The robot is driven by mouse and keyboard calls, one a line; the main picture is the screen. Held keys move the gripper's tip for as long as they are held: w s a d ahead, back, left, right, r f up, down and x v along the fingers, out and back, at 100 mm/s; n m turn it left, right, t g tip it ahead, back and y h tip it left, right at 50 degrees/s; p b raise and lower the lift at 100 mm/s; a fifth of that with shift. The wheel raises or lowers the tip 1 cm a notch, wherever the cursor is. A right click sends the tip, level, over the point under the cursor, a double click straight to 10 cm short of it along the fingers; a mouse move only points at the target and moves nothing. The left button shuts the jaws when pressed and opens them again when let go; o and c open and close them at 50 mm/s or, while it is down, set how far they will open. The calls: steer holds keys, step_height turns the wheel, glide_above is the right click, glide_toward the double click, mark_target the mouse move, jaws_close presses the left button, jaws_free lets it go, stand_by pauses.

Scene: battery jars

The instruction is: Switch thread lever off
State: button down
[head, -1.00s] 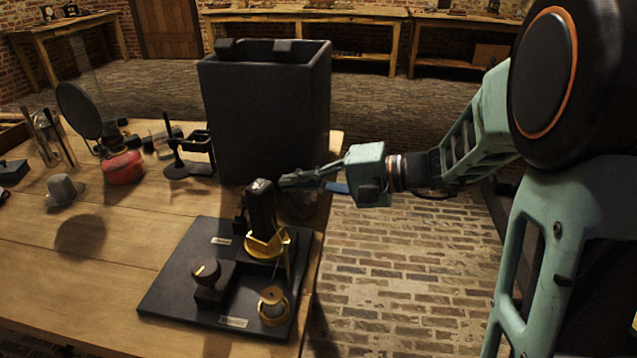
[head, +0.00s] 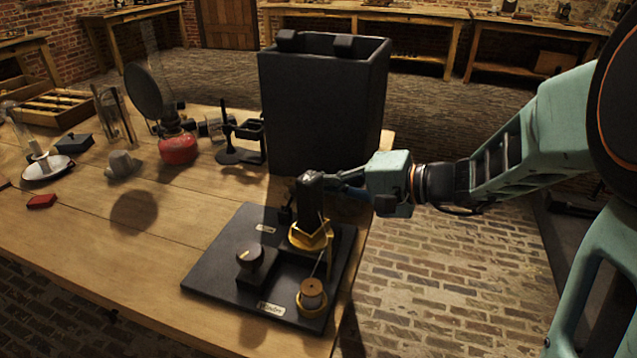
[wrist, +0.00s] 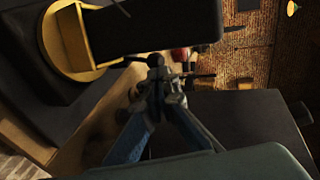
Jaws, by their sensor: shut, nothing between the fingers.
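A black base plate (head: 225,265) lies on the near right corner of the wooden table. In the wrist view my closed gripper (wrist: 163,82) points at open space below the dark block (wrist: 155,25); the yoke (wrist: 75,40) shows at upper left.
A tall black open-topped box (head: 315,105) stands close behind my gripper. A red lamp (head: 178,148), a black stand (head: 240,140) and a grey hat-shaped object (head: 123,164) stand further left. The table (head: 150,255) is bare left of the plate. Brick floor lies to the right.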

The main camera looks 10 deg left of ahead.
steer(key=shift+a+r+h+p, duration=0.4)
steer(key=shift+h+p, duration=0.1)
steer(key=shift+p, duration=0.25)
steer(key=a+h+p, duration=0.2)
steer(key=p, duration=0.4)
steer(key=a+r+h+p, duration=0.1)
steer(key=a+h+p, duration=0.1)
steer(key=p, duration=0.4)
steer(key=a+r+g+h+p, duration=0.1)
steer(key=a+h+p, duration=0.1)
steer(key=p, duration=0.4)
steer(key=shift+w+r+n+h, duration=0.15)
steer(key=shift+w+n+h, duration=0.1)
steer(key=shift+n+h, duration=0.25)
steer(key=shift+a+h+p, duration=0.2)
steer(key=shift+h+p, duration=0.1)
steer(key=shift+f, duration=0.4)
steer(key=shift+r, duration=0.2)
